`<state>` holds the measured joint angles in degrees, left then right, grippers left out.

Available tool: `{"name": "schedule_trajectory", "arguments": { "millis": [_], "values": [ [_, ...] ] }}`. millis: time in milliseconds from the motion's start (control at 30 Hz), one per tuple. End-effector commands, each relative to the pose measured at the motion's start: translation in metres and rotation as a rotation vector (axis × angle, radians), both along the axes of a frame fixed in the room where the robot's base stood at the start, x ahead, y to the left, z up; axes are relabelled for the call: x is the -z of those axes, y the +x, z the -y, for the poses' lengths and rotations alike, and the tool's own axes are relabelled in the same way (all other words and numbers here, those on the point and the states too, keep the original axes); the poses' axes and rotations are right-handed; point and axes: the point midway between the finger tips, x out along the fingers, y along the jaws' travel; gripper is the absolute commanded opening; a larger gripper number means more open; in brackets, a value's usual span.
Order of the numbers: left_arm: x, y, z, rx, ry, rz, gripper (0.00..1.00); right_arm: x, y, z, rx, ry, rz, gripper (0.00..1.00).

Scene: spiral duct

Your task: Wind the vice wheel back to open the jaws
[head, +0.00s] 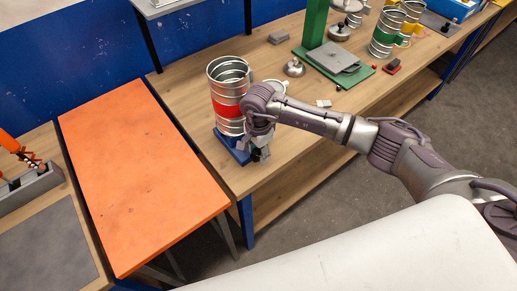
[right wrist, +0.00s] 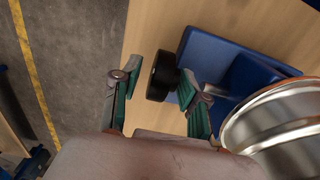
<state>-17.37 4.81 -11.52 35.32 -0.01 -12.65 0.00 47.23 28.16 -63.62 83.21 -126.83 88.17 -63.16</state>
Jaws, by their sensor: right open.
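The blue vice (head: 231,147) stands near the front left edge of the wooden workbench. It also shows in the right wrist view (right wrist: 215,60), with its round black wheel (right wrist: 160,76) facing the bench edge. A silver spiral duct (head: 229,75) with a red band stands upright at the vice; its rim shows in the right wrist view. How the jaws meet the duct is hidden. My right gripper (right wrist: 156,84) is open, with one finger on each side of the wheel. The wheel is closer to the right-hand finger; contact is unclear. My left gripper is out of view.
An orange-topped table (head: 140,165) stands left of the workbench (head: 290,125). A green stand (head: 315,35), a metal knobbed part (head: 294,68) and another banded duct (head: 385,35) stand farther back. Grey floor lies in front of the bench.

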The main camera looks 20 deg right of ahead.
Motion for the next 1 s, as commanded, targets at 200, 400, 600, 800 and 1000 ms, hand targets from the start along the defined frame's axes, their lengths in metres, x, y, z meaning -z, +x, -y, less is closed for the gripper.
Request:
{"name": "schedule_trajectory", "arguments": {
  "millis": [200,400,600,800,1000],
  "values": [
    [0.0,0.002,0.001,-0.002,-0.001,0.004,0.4,0.001,0.0,0.0,-0.001,0.0,0.0,0.44],
    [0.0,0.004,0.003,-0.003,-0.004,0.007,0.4,0.001,0.0,0.0,0.0,0.0,0.0,0.15],
    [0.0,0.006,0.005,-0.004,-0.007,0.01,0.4,0.001,0.0,0.0,0.0,0.0,0.0,0.0],
    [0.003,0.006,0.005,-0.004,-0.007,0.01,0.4,0.001,0.0,0.0,-0.001,-0.015,0.005,0.0],
    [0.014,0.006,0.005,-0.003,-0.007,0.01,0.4,0.003,0.0,-0.001,-0.003,-0.086,0.033,0.0]
  ]
}}
